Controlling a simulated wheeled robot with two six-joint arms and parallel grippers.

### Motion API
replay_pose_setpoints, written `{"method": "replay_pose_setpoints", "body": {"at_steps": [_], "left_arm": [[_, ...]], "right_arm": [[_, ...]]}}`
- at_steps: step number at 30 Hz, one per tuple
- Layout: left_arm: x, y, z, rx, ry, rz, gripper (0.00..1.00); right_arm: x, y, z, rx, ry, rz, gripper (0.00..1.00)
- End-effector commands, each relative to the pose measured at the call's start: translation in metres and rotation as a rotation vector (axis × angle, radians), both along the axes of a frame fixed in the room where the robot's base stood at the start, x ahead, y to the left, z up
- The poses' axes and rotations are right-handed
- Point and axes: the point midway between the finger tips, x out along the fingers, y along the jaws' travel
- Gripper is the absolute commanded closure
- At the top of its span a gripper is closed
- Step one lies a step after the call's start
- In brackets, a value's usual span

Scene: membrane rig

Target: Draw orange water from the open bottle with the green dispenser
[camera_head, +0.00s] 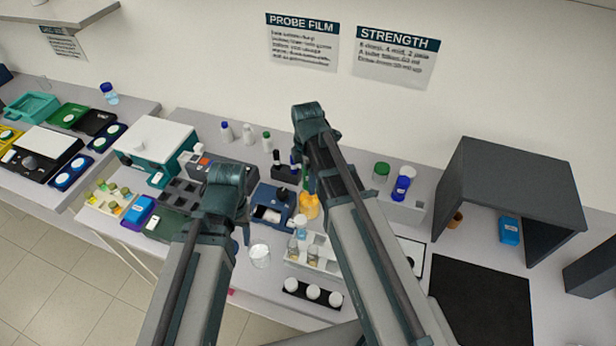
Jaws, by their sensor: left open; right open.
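An orange bottle (310,207) stands in the middle of the bench, partly hidden by my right arm; its mouth cannot be made out. I cannot clearly identify the green dispenser; a green-topped item (381,171) stands on a pale block right of my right arm, too small to be sure. My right gripper (305,190) is open, just above and beside the orange bottle, its fingers partly hidden; I cannot tell whether it touches.
A white rack (325,262) with small vessels and a black strip (288,285) with white-capped jars stand in front. A blue device (262,202) is between the grippers. A blue-capped bottle (401,188) and a dark hood (510,165) are right. A black mat (480,300) is bare.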

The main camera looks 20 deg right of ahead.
Motion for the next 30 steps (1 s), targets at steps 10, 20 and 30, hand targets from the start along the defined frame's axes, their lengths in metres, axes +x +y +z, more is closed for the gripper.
{"method": "replay_pose_setpoints", "body": {"at_steps": [10,20,30], "left_arm": [[0.0,0.0,0.06,-0.001,0.001,0.005,0.5],[-0.001,0.0,0.105,-0.001,0.003,0.004,0.5],[-0.001,0.0,0.111,0.0,0.004,0.007,0.5]], "right_arm": [[0.001,0.001,0.06,0.0,0.0,0.0,0.14],[0.002,0.001,0.105,0.0,0.0,0.0,0.14],[0.002,0.001,0.111,0.0,0.0,0.0,0.14]]}}
